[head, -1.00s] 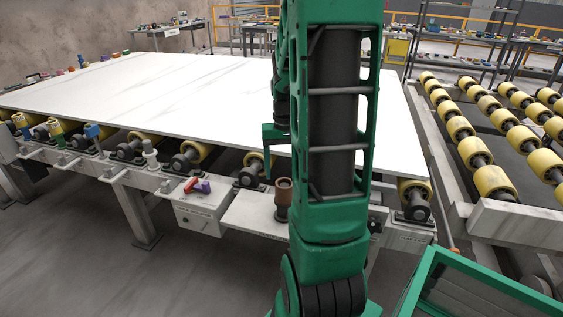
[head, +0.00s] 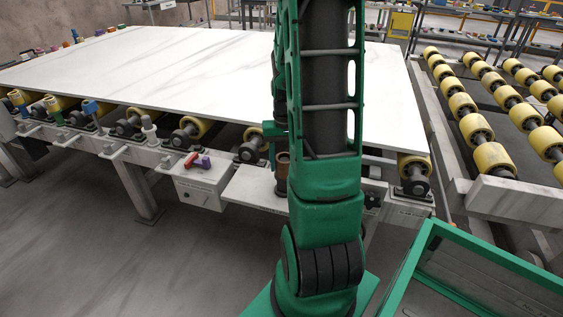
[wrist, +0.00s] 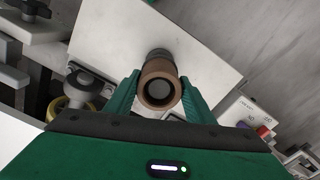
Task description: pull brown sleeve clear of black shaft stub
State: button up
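The brown sleeve (wrist: 152,102) shows end-on in the wrist view, with a dark grey round face inside its ring. The black shaft stub (wrist: 158,54) shows as a dark part just beyond the sleeve. In the head view the brown sleeve (head: 282,165) stands upright above a dark base, partly hidden by my arm. My gripper (wrist: 160,80) is open, its two green fingers on either side of the sleeve. The fingers look very close to the sleeve; I cannot tell whether either touches it.
A pale plate (head: 250,190) lies under the sleeve. The large white slab (head: 170,65) on yellow rollers is just behind my gripper. Red and purple pieces (head: 197,161) sit on a white box to the left. A green-framed bin (head: 420,262) stands at the front right.

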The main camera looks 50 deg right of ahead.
jog(key=c, duration=0.5)
jog(key=shift+r, duration=0.15)
jog(key=shift+r, duration=3.45)
jog(key=shift+r, duration=3.05)
